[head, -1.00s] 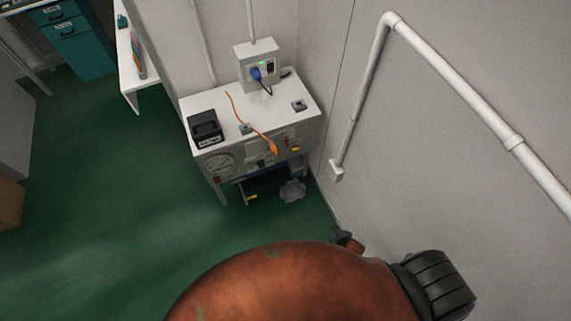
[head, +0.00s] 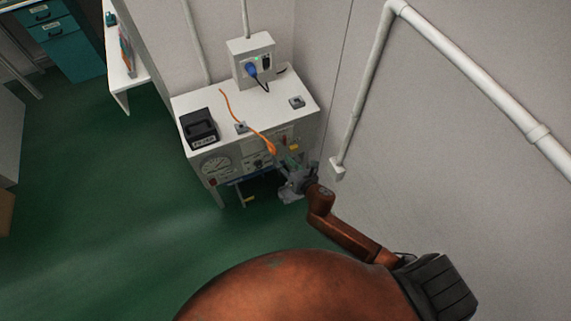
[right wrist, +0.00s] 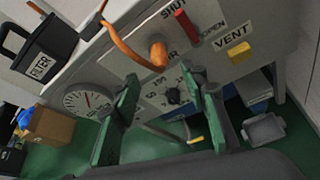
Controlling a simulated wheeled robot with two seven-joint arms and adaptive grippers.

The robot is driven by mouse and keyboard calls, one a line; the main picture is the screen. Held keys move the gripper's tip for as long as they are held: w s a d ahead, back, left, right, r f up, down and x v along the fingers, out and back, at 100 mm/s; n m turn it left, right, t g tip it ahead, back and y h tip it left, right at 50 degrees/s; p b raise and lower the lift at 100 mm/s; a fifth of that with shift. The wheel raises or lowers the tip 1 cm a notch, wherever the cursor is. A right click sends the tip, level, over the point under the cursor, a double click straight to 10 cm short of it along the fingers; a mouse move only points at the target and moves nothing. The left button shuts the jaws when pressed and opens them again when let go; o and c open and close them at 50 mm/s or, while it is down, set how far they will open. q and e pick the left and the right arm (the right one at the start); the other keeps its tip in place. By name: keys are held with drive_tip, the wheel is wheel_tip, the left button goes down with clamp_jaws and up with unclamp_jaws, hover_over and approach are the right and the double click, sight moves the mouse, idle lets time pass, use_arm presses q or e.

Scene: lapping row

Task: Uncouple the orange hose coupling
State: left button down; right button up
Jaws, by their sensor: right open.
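The orange hose (head: 246,124) runs over the white bench top and down its front edge. Its orange coupling (head: 270,148) is at the front panel. In the right wrist view the coupling (right wrist: 157,55) meets the panel above the fingers, and the hose (right wrist: 122,45) comes in from the upper left. My right gripper (head: 287,166) is in front of the panel, just right of and below the coupling. In the right wrist view its green-padded fingers (right wrist: 162,78) are apart and empty, with the coupling beyond their tips. My left gripper is not in view.
The panel carries a round gauge (right wrist: 87,102), a dark knob (right wrist: 173,96), a red shut/open lever (right wrist: 187,27) and a yellow vent piece (right wrist: 238,50). A black filter box (head: 199,127) stands on the bench. A white wall pipe (head: 365,85) is on the right.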

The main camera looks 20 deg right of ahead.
sight(275, 153)
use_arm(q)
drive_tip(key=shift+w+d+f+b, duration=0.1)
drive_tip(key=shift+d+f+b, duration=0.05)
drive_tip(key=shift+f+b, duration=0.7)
use_arm(e)
drive_tip(key=shift+x, duration=2.75)
drive_tip(key=shift+s, duration=0.1)
clamp_jaws()
use_arm(q)
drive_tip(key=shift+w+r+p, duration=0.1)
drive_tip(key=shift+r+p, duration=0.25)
drive_tip(key=shift+p, duration=0.2)
use_arm(e)
drive_tip(key=shift+s, duration=1.4)
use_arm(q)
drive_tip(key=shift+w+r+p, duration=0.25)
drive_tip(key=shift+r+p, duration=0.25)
use_arm(e)
drive_tip(key=shift+s+d, duration=0.15)
drive_tip(key=shift+s, duration=1.8)
